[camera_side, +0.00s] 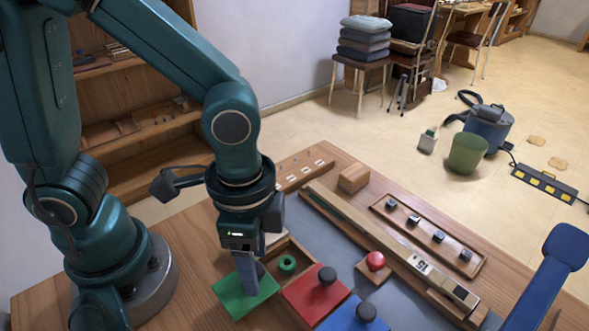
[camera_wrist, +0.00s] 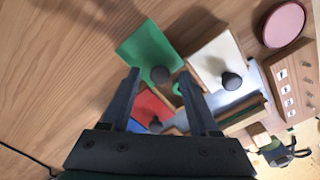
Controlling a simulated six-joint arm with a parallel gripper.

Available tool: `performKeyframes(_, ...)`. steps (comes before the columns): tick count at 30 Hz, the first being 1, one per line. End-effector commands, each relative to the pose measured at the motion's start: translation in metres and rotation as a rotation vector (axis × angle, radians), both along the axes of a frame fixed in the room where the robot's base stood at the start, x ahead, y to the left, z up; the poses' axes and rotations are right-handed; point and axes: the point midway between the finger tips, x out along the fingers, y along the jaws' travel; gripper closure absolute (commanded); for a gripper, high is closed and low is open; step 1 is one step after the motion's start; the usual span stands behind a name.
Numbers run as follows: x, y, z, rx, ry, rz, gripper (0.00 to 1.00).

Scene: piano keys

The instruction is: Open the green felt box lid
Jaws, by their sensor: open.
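The green lid (camera_side: 243,300) lies to the left of an open wooden compartment in the side view. It also shows in the wrist view (camera_wrist: 146,45), with a dark round knob (camera_wrist: 160,74) near its lower edge. A green ring (camera_side: 287,263) sits inside the open compartment; it is partly hidden in the wrist view (camera_wrist: 177,88). My gripper (camera_side: 246,292) is low over the green lid, fingers pointing down. In the wrist view my gripper's fingertips (camera_wrist: 159,73) are apart, one on each side of the knob. I cannot tell whether they touch it.
A red lid (camera_side: 311,297) and a blue lid (camera_side: 350,319), each with a dark knob, are close on the right. A white lid (camera_wrist: 211,59) is beside the ring. A red ball (camera_side: 375,261) stands on a wooden block. Bare table (camera_wrist: 60,85) lies left of the green lid.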

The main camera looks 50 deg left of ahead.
Motion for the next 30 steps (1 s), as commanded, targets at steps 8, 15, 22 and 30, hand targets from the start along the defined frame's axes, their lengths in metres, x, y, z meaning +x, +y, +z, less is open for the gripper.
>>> performKeyframes(8, 0.001, -0.001, 0.028, -0.005, -0.008, 0.0, 0.39)
performKeyframes(15, 0.001, -0.001, 0.049, -0.004, -0.005, 0.0, 0.39)
performKeyframes(22, 0.0, 0.0, 0.051, -0.001, -0.001, 0.0, 0.39)
performKeyframes(30, 0.011, 0.01, 0.063, -0.028, -0.052, 0.068, 0.39)
